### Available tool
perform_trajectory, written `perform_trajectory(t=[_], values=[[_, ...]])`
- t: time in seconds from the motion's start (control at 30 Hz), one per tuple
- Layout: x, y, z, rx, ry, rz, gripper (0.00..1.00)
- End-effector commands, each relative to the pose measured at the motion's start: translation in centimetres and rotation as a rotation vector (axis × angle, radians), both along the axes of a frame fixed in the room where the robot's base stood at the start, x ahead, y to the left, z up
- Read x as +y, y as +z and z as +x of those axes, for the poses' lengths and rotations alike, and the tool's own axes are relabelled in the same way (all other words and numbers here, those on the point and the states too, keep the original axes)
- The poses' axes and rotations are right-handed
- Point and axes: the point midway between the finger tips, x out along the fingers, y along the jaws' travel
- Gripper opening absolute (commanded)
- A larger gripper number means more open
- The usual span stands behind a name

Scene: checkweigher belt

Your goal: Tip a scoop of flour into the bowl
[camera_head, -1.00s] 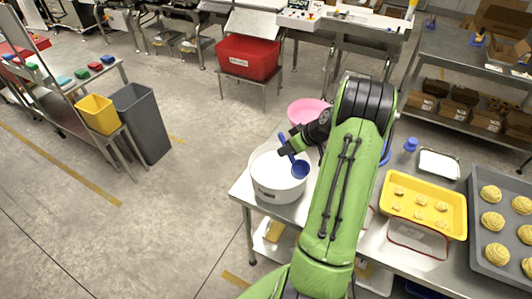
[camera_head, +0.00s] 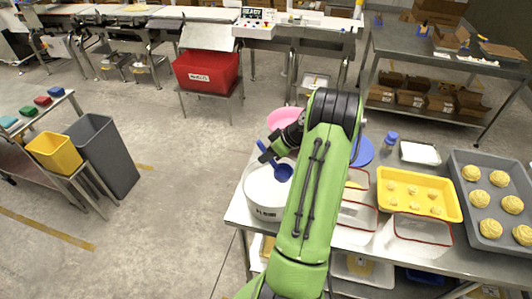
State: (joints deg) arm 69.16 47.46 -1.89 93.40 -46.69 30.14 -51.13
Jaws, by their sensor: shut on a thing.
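My gripper (camera_head: 270,154) is shut on the handle of a blue scoop (camera_head: 283,172). The scoop's cup is above the right, far part of a white tub (camera_head: 264,210) with a printed label, at the near-left corner of the steel table. I cannot tell whether the scoop holds flour or touches the tub's contents. A pink bowl (camera_head: 284,117) is behind my gripper, partly hidden by it and my arm. A blue round dish (camera_head: 363,152) shows at the right of my green arm, partly covered by it.
On the table to the right are a yellow tray (camera_head: 391,207) with dough pieces, a clear red-rimmed container (camera_head: 415,234), a blue-capped bottle (camera_head: 389,143), a white tray (camera_head: 420,153) and a grey tray of dough (camera_head: 463,210). Open floor lies left of the table.

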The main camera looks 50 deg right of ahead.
Motion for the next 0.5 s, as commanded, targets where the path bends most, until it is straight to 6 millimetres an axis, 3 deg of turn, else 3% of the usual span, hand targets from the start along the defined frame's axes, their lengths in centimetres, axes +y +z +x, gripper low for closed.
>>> perform_trajectory(t=[0.03,0.5], values=[[0.1,-1.1,0.1,0.0,0.001,0.002,0.0],[0.1,-6.7,0.1,0.001,0.001,0.001,0.0]])
